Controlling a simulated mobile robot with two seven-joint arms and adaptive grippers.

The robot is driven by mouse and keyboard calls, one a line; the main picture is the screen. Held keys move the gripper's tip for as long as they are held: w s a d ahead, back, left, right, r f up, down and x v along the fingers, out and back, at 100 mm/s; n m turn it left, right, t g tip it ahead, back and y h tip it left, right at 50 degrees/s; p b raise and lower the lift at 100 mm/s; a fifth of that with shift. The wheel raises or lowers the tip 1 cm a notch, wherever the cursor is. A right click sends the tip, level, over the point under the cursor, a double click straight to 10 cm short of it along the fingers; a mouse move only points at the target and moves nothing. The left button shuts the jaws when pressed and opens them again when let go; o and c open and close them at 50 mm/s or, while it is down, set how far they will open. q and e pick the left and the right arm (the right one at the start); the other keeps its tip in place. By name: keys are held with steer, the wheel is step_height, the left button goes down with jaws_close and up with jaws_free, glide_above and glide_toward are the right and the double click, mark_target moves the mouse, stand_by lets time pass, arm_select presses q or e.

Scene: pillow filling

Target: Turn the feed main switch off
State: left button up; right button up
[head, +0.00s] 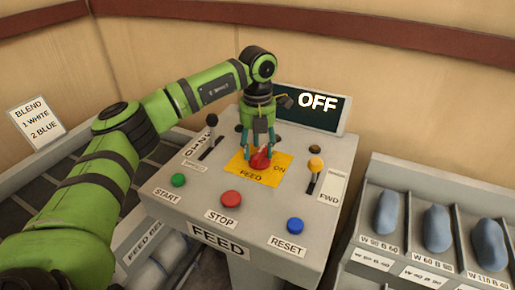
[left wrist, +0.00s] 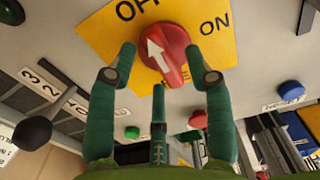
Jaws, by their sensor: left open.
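The feed main switch is a red rotary knob (head: 261,161) on a yellow plate (head: 240,164) marked FEED and ON, on the grey console. In the left wrist view the knob (left wrist: 166,50) carries a white arrow that points up and left, toward the partly cut-off OFF label (left wrist: 137,9); the ON label (left wrist: 214,23) is to the right. My left gripper (head: 259,150) is above the knob, fingers pointing down. Its open green fingers (left wrist: 161,62) stand on both sides of the knob; I cannot tell whether they touch it. My right gripper is not in view.
A display (head: 316,104) behind the console reads OFF. Green START (head: 178,180), red STOP (head: 231,198) and blue RESET (head: 295,226) buttons line the front. A black-knobbed lever (head: 211,121) and a yellow-knobbed lever (head: 315,165) flank the plate. Bins with blue-grey pillows stand right.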

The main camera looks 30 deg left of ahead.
mark_target(257, 151)
arm_select(q)
step_height(257, 151, up, 11)
stand_by(0.3)
stand_by(0.5)
